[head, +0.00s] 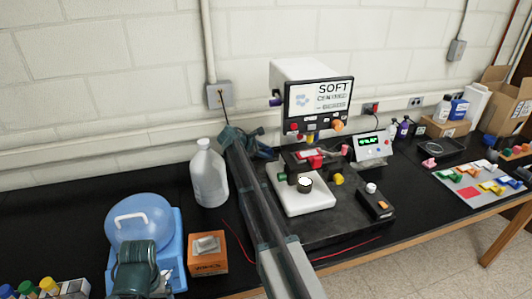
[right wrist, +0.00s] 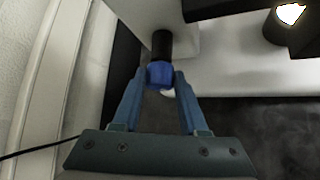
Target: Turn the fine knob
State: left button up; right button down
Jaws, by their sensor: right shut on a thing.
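In the right wrist view, a blue knob (right wrist: 161,75) sits on the end of a short black shaft that comes out of a white body (right wrist: 215,55). My right gripper (right wrist: 160,84) is shut on this blue knob, with one finger on each side of it. In the head view my right gripper (head: 266,152) is at the left side of the white instrument (head: 310,203); I cannot make out the held knob there. A dark teal part of my left gripper (head: 137,264) shows at the lower left, its fingers not clearly visible.
The instrument has a screen (head: 319,98) and several coloured knobs, including a green one (head: 282,177) and a yellow one (head: 338,179). A white jug (head: 209,177) stands left of my right arm. An orange box (head: 207,260) is in front of it. A wall is behind.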

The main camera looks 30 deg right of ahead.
jog(key=shift+s+f+m+t+h+b, duration=0.35)
jog(key=shift+m+t+b, duration=0.25)
jog(key=shift+b, duration=0.5)
jog(key=shift+a+f+m+t+h+b, duration=0.1)
jog(key=shift+m+t+h+b, duration=0.9)
jog(key=shift+b, duration=1.05)
jog(key=shift+f+m+t+h+b, duration=0.1)
jog(key=shift+m+t+h+b, duration=0.5)
jog(key=shift+t+b, duration=1.1)
jog(key=shift+g+b, duration=0.3)
jog(key=shift+b, duration=0.05)
jog(key=shift+c, duration=2.2)
grip_release()
jog(key=shift+r, duration=0.1)
jog(key=p+v, duration=0.2)
jog(key=v, duration=1.1)
jog(key=shift+s+a+r+p, duration=0.25)
jog(key=shift+a+p, duration=0.05)
jog(key=shift+p, duration=0.05)
